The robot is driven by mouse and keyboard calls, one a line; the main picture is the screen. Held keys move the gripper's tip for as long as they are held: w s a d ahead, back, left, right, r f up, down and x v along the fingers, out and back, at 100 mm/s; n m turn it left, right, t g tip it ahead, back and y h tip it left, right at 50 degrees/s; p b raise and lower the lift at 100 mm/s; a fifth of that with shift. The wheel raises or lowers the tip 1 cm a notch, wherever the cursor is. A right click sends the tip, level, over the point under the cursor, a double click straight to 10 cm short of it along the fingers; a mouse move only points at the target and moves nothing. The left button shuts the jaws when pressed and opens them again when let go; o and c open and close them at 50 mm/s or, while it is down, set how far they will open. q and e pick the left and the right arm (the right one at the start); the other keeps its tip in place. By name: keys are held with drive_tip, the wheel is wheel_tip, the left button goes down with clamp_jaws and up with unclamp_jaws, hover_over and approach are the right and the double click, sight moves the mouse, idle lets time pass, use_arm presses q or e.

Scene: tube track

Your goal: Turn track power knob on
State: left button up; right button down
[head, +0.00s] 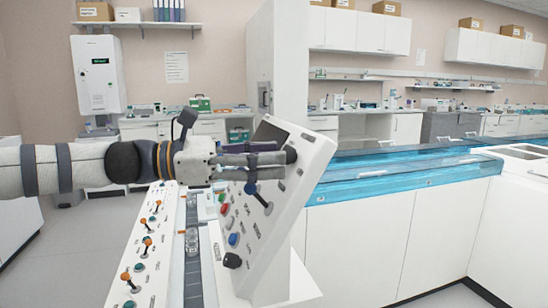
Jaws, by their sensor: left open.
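A white slanted control panel (292,205) stands right of centre, with a dark screen at its top and several coloured buttons on its face. A black knob (232,260) sits at its lower left corner. I cannot read the labels, so I cannot tell which control is the track power knob. My left gripper (266,163) is open in front of the panel's upper part, with its fingers pointing right. It hides part of the panel face and screen. I cannot tell whether the fingers touch a control. My right gripper is not in view.
Left of the panel, a white strip (146,262) carries several orange-topped levers. A narrow track (193,270) with a clear tube piece runs beside it. A white counter with a blue transparent cover (400,177) stands to the right. Open floor lies at the left.

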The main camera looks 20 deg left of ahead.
use_arm(q)
drive_tip(key=shift+w+d+r, duration=0.15)
drive_tip(key=shift+w+d, duration=0.1)
drive_tip(key=shift+d, duration=0.3)
clamp_jaws()
